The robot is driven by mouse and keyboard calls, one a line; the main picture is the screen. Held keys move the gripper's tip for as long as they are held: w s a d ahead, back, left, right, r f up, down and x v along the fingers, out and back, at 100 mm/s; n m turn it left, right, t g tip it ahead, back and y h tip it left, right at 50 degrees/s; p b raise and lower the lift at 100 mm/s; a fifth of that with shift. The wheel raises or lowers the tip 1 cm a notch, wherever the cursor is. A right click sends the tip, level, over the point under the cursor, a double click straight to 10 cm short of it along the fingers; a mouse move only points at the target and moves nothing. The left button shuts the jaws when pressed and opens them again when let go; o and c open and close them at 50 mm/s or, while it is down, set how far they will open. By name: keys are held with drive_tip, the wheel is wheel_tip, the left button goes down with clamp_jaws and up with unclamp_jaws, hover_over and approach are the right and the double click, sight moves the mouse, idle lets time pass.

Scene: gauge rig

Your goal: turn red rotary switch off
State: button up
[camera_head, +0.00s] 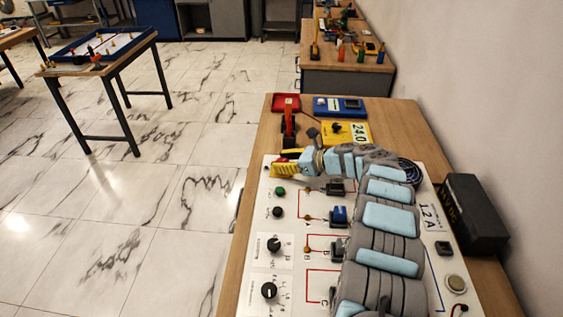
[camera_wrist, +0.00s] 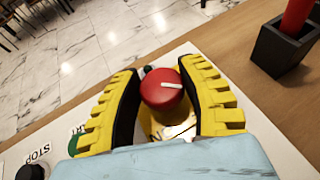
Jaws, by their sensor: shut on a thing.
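The red rotary switch (camera_wrist: 162,90) is a round red knob with a white pointer line on top, on the white panel (camera_wrist: 285,150). The line points to the right, slightly up, in the wrist view. My gripper (camera_wrist: 160,72) has its yellow, ridged fingers on either side of the knob, shut on it. In the head view my gripper (camera_head: 287,162) is at the far left corner of the panel (camera_head: 252,222), and its fingers mostly hide the switch. The markings around the switch are mostly hidden.
A green button (camera_wrist: 79,142) and a STOP label (camera_wrist: 39,154) lie left of my gripper. A dark holder (camera_wrist: 282,48) with a red handle stands beyond the panel. Black knobs (camera_head: 269,290) sit nearer on the panel, and a black box (camera_head: 472,213) stands at right.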

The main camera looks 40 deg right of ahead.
drive_tip(key=o, duration=1.1)
drive_tip(key=shift+s, duration=0.1)
drive_tip(key=shift+o, duration=0.2)
drive_tip(key=v, duration=1.2)
drive_tip(key=shift+a, duration=0.1)
